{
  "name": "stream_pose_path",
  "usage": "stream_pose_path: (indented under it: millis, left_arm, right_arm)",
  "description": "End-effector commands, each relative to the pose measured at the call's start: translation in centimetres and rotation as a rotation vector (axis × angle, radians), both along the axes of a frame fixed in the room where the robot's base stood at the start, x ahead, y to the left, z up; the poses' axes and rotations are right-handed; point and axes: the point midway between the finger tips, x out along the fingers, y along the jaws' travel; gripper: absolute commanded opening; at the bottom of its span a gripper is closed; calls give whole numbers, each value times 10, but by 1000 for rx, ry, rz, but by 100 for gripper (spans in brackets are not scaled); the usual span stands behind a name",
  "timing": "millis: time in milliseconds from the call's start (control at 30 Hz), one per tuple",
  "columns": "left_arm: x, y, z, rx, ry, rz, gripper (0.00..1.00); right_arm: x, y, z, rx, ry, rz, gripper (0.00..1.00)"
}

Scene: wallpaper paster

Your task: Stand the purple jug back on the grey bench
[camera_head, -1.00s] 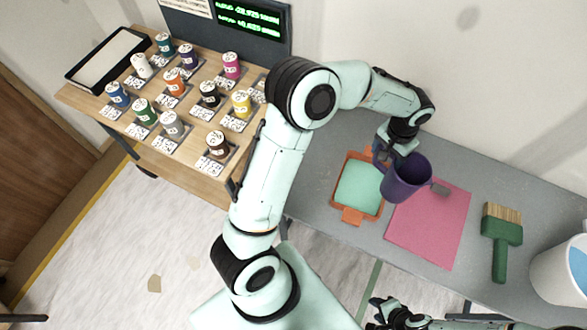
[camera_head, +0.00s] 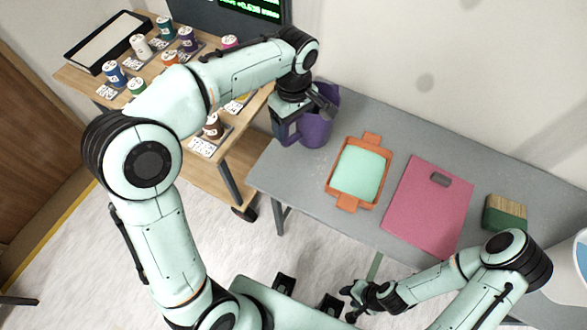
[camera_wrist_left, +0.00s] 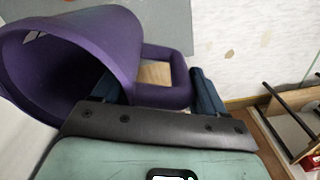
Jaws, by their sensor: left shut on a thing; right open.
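The purple jug (camera_head: 318,128) is over the left end of the grey bench (camera_head: 415,130) in the head view. My left gripper (camera_head: 302,112) is shut on the jug and partly hides it. In the left wrist view the jug (camera_wrist_left: 115,45) shows its open mouth at left, and its handle (camera_wrist_left: 183,80) lies between the fingers (camera_wrist_left: 155,95). I cannot tell whether the jug's base touches the bench. My right gripper (camera_head: 352,300) is open and empty, low in the head view, in front of the bench.
An orange tray with a mint pad (camera_head: 362,172) lies right of the jug. Further right are a pink board (camera_head: 425,210) with a grey piece on it, a green brush (camera_head: 505,213) and a white bucket (camera_head: 572,265). A wooden table (camera_head: 225,160) with several paint pots stands left.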

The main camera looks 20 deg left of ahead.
Motion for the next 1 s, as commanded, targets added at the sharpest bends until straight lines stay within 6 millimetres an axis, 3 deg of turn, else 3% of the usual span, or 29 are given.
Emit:
stream_pose_path:
  millis: [100, 300, 667, 833, 1000]
  left_arm:
    - [-19, 3, 18, -9, -12, 239, 15]
    - [-36, 6, 38, -20, -14, 458, 15]
    - [-38, 7, 41, -22, -14, 492, 14]
    - [-39, 7, 20, -19, -10, 491, 14]
    - [-39, 7, -26, -18, -7, 492, 14]
  right_arm:
    - [-10, 0, -18, 0, 10, -1, 43]
    - [-14, 0, -26, 0, 15, 0, 43]
    - [-13, 0, -26, -1, 14, 0, 43]
    - [-16, 0, -32, -1, 17, 0, 43]
    - [-20, 0, -42, 0, 22, 0, 43]
